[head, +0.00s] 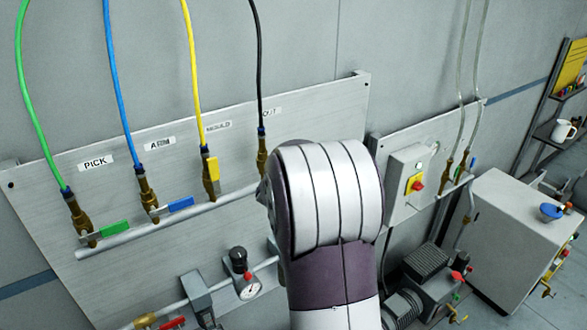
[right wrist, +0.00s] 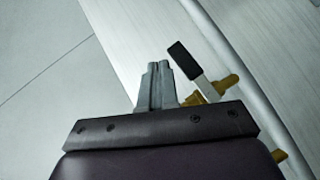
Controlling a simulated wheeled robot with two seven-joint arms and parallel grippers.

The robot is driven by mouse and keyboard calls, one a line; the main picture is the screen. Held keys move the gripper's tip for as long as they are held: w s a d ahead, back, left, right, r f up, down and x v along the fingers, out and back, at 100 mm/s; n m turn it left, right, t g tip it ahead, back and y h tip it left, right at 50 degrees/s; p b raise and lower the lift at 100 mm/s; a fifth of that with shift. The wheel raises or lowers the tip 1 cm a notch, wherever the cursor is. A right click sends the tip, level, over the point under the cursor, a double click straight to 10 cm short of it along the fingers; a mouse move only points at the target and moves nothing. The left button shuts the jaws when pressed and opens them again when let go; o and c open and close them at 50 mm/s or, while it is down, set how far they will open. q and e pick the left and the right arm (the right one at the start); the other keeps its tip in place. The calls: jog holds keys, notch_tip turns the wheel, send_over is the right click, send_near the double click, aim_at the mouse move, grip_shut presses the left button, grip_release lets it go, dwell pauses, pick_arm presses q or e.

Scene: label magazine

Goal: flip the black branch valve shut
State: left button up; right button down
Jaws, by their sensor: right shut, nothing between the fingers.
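In the right wrist view the black valve handle (right wrist: 184,60), on a pale metal lever, lies at an angle across its brass body (right wrist: 228,83) beside the pipe. It looks roughly in line with the pipe there. My right gripper (right wrist: 156,72) is shut and empty, its fingertips just left of the black handle. I cannot tell if they touch. In the head view the black hose runs down to a brass fitting (head: 262,150) under the OUT label. My right arm hides the handle and the right gripper there. My left gripper is not in view.
Left along the pipe (head: 130,236) are the green handle (head: 115,228) and blue handle (head: 180,204), both along the pipe, and the yellow handle (head: 214,170), in line with its hose. A gauge (head: 249,289) sits below. A box with a red knob (head: 416,185) stands right.

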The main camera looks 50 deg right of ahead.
jog(key=v, duration=0.9)
jog(key=shift+s, duration=0.1)
